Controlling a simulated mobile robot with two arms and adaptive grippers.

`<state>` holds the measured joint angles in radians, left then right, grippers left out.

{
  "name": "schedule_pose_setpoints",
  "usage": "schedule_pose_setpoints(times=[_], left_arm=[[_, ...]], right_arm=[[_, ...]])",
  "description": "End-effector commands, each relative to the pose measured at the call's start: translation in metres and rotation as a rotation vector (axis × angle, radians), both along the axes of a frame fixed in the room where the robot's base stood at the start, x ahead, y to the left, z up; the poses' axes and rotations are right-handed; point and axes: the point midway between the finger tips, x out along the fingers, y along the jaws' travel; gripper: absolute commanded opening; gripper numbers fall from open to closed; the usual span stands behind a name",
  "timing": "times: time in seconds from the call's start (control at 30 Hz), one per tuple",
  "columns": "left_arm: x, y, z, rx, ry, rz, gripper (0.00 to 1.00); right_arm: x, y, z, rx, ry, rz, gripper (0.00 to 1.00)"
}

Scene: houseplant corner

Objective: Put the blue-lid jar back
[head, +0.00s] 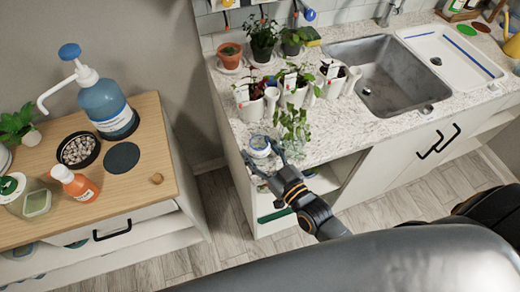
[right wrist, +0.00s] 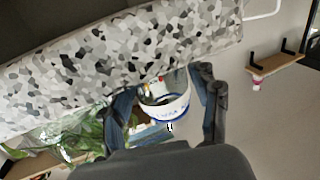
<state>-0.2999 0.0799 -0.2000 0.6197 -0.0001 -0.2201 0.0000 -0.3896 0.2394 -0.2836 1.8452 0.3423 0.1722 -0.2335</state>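The blue-lid jar (head: 260,147), small and clear with a white and blue band, is at the front left corner of the speckled counter (head: 345,132). My right gripper (head: 268,160) is around it, one finger on each side. In the right wrist view the jar (right wrist: 165,105) sits between the two fingers of the right gripper (right wrist: 165,98), close to both, beside the counter edge (right wrist: 105,65). The fingers look closed on it. Its underside is hidden, and I cannot tell whether it touches anything below. My left gripper is not in view.
A leafy plant (head: 293,130) stands close to the jar, with several white pots (head: 250,108) behind it. An open shelf (head: 325,181) lies under the counter. The wooden cabinet top (head: 140,192) at left holds a pump bottle (head: 105,105), an orange bottle (head: 75,184) and a dark round mat (head: 122,157).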

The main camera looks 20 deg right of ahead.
Motion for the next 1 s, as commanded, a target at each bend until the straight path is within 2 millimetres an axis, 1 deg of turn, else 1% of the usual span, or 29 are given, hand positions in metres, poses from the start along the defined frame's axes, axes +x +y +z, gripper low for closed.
schedule_pose_setpoints(times=[0.17,0.27,0.3,0.37,0.47,0.7,0.8,0.9,1.0], left_arm=[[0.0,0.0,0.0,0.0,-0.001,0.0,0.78],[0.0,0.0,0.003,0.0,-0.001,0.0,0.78],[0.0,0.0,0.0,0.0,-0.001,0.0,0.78],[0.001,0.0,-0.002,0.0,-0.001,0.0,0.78],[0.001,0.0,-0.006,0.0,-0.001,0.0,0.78],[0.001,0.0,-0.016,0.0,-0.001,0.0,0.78],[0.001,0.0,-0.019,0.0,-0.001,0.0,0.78],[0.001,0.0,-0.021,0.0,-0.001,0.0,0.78],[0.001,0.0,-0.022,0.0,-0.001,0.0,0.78]], right_arm=[[0.0,0.0,0.0,0.0,0.0,0.0,0.61],[0.0,0.0,0.005,0.0,-0.001,0.0,0.61],[-0.004,-0.001,0.001,-0.001,0.002,0.0,0.61],[-0.012,-0.003,0.0,-0.001,0.003,0.0,0.61],[-0.03,-0.009,0.0,0.0,0.004,0.001,0.61],[-0.081,-0.024,-0.001,-0.002,0.006,0.001,0.61],[-0.096,-0.029,0.0,-0.001,0.005,0.001,0.61],[-0.107,-0.032,0.001,-0.001,0.003,0.001,0.61],[-0.113,-0.034,0.002,0.0,0.001,0.001,0.61]])
